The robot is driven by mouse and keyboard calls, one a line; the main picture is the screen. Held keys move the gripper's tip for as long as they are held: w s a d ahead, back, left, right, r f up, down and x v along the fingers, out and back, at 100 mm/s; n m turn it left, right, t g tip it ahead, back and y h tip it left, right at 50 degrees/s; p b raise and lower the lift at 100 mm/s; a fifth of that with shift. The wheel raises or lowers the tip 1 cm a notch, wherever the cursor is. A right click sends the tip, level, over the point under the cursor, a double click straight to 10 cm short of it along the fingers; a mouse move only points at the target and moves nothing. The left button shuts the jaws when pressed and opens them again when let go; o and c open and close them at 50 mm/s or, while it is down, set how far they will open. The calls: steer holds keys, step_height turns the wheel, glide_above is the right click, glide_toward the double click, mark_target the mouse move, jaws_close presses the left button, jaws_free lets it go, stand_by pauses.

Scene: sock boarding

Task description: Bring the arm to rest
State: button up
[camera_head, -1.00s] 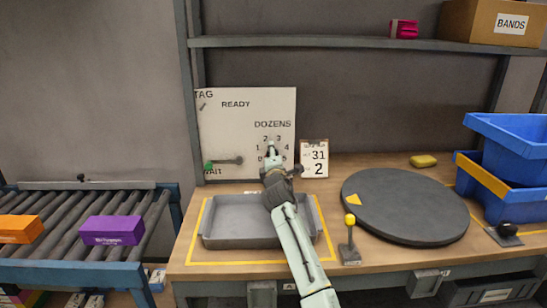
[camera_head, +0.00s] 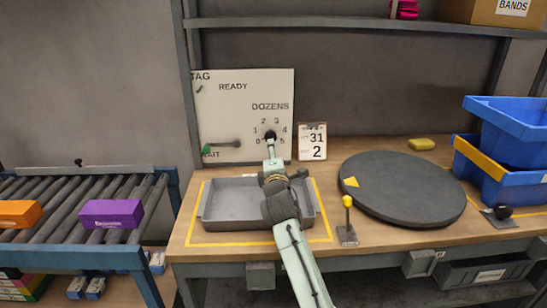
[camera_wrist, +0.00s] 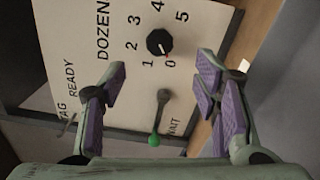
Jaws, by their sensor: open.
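My gripper (camera_head: 271,152) is open and empty, in front of the white board (camera_head: 220,112) and above the far side of the grey tray. In the wrist view my gripper (camera_wrist: 155,88) shows its purple-padded fingers spread wide. The board's black dial knob (camera_head: 270,135) is beyond the fingers, apart from them. In the wrist view the knob (camera_wrist: 159,42) has its pointer mark toward 0. A lever with a green end (camera_head: 207,149) lies sideways, the green end near WAIT. My arm reaches up from the bottom of the head view over the tray.
The grey tray (camera_head: 211,216) sits inside a yellow outline on the bench. To the right are a yellow-topped lever (camera_head: 347,215), a dark round turntable (camera_head: 402,205) and blue bins (camera_head: 510,130). A date card (camera_head: 312,142) stands beside the board. A roller conveyor with boxes is left.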

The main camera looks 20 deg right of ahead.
steer(key=shift+s+a, duration=0.1)
steer(key=shift+s, duration=0.15)
steer(key=shift+a, duration=0.1)
